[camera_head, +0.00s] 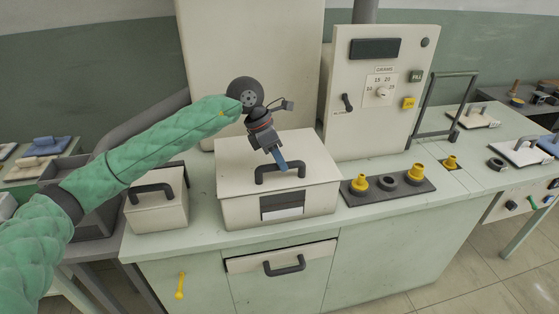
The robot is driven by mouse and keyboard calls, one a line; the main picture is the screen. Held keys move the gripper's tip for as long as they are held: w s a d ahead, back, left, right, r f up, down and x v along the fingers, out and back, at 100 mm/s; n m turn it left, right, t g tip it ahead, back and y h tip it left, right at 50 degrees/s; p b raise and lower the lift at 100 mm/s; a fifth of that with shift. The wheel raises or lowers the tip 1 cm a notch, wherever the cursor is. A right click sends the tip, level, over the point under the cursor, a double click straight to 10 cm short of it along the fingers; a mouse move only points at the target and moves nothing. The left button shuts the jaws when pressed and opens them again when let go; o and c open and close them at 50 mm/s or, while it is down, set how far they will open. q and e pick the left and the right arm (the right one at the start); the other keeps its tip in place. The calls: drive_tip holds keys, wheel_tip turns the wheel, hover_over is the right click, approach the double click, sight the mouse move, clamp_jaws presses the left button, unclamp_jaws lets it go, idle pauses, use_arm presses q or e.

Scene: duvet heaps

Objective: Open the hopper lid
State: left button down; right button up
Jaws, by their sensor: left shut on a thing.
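The hopper is a cream box on the pale green counter, with a flat lid (237,173) and a dark arched handle (295,168) on top. The lid looks closed, flush on the box. My left gripper (283,166) reaches down from above with its blue fingertips at the lid handle. It is shut on the handle, toward the middle of the bar. The fingertips hide part of the bar. My left arm comes in from the left in a green quilted sleeve. My right gripper is not in view.
A smaller cream box (157,212) with a dark handle stands to the left. A dark strip (408,193) with yellow and black fittings lies right of the hopper. A control panel (345,130) stands behind. A drawer (288,282) is below the hopper.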

use_arm(q)
drive_tip(key=w+a+r+g+h, duration=0.1)
drive_tip(key=w+r+g, duration=0.1)
drive_tip(key=w+r, duration=0.2)
drive_tip(key=w+a+r+n+g, duration=0.1)
drive_tip(key=w+r, duration=0.3)
drive_tip(key=r, duration=0.4)
drive_tip(key=shift+a+r+g+h+b, duration=0.3)
drive_tip(key=shift+a+r+g+h, duration=0.1)
drive_tip(key=shift+g, duration=0.5)
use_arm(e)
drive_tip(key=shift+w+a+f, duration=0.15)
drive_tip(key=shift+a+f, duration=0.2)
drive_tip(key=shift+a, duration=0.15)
use_arm(q)
drive_tip(key=shift+f, duration=0.1)
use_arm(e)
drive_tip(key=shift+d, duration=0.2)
use_arm(q)
drive_tip(key=c, duration=1.6)
unclamp_jaws()
drive_tip(key=o, duration=0.3)
drive_tip(key=shift+w+f, duration=0.1)
drive_tip(key=shift+w, duration=0.1)
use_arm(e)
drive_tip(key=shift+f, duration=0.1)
use_arm(q)
drive_tip(key=shift+s, duration=0.1)
